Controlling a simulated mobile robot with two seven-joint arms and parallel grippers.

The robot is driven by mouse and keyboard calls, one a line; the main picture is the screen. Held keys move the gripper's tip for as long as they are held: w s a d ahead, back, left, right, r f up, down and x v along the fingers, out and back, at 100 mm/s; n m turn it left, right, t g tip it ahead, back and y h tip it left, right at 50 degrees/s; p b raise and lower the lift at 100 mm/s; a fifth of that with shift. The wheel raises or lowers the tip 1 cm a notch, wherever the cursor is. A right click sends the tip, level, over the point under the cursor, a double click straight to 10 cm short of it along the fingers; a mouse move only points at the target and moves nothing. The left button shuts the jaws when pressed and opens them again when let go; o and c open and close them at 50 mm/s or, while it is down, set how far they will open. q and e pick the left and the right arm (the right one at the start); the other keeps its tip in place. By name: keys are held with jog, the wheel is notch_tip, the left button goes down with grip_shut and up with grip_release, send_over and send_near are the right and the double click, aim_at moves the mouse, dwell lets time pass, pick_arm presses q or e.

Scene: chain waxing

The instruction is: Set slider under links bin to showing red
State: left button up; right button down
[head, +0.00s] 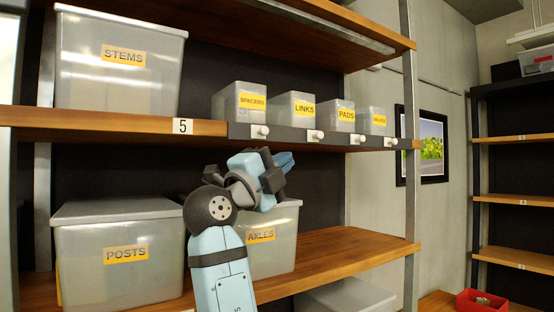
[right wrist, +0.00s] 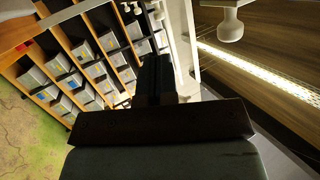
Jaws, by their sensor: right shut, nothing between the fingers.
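The translucent links bin (head: 292,109) stands on the upper shelf between the spacers and pads bins. Under it, on the dark rail (head: 287,133) at the shelf's front edge, is its slider with a white knob (head: 315,135). No red shows at this slider from here. My right gripper (head: 272,168) is below the rail, left of and lower than the links slider, apart from it. In the right wrist view its dark fingers (right wrist: 156,75) are shut and empty. A white knob (right wrist: 230,25) appears at that view's upper right; which slider it belongs to cannot be told. My left gripper is not in view.
Other white knobs sit under the spacers (head: 259,131), pads (head: 357,139) and rightmost (head: 391,142) bins. The axles bin (head: 275,252) and posts bin (head: 115,275) stand on the lower shelf near my right arm. A metal upright (head: 410,200) stands at the right.

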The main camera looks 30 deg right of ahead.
aim_at(320, 138)
jog(key=p+x, duration=0.3)
jog(key=x, duration=0.6)
jog(key=shift+d+r, duration=0.15)
jog(key=shift+w+d, duration=0.1)
jog(key=shift+d, duration=0.2)
jog(key=shift+d, duration=0.3)
jog(key=d+b, duration=0.2)
jog(key=shift+w+d, duration=0.1)
jog(key=shift+d, duration=0.25)
jog(key=shift+a+r, duration=0.1)
